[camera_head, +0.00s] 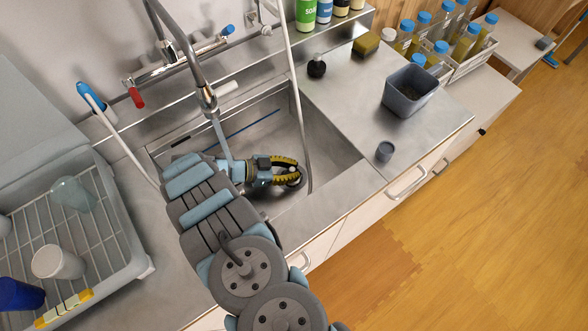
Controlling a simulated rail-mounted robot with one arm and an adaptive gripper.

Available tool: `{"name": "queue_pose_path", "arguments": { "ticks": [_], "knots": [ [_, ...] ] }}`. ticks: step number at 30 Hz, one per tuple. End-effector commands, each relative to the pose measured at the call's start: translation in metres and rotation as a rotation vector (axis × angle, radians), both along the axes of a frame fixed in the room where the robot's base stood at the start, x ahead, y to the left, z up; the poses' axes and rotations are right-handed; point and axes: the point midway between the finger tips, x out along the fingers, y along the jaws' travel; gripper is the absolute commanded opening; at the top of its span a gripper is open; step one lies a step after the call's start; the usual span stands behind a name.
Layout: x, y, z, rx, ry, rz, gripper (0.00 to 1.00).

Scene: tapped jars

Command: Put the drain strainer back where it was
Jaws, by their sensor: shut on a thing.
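My gripper (290,171) reaches down into the steel sink (328,150), with its yellow-and-black fingers closed. A small pale thing (292,169) shows between the fingers. It seems to be the drain strainer, but it is too small and covered to be sure. My arm and gripper hide much of the sink floor, and I cannot make out the drain opening. I cannot tell whether the held thing touches the sink floor.
The faucet (207,98) hangs over the sink, with a bluish stream below it. A hose (299,110) crosses the sink's right part. A dish rack (100,250) stands left.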

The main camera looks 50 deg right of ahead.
Motion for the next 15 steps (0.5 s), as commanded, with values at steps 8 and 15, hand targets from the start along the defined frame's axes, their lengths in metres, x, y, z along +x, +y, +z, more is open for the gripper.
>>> {"name": "queue_pose_path", "arguments": {
  "ticks": [8,15],
  "knots": [
    [0.0013,0.0041,-0.0121,0.011,-0.008,0.012,0.42],
    [0.0009,0.0048,-0.0133,0.014,-0.01,0.013,0.42]
  ]
}}
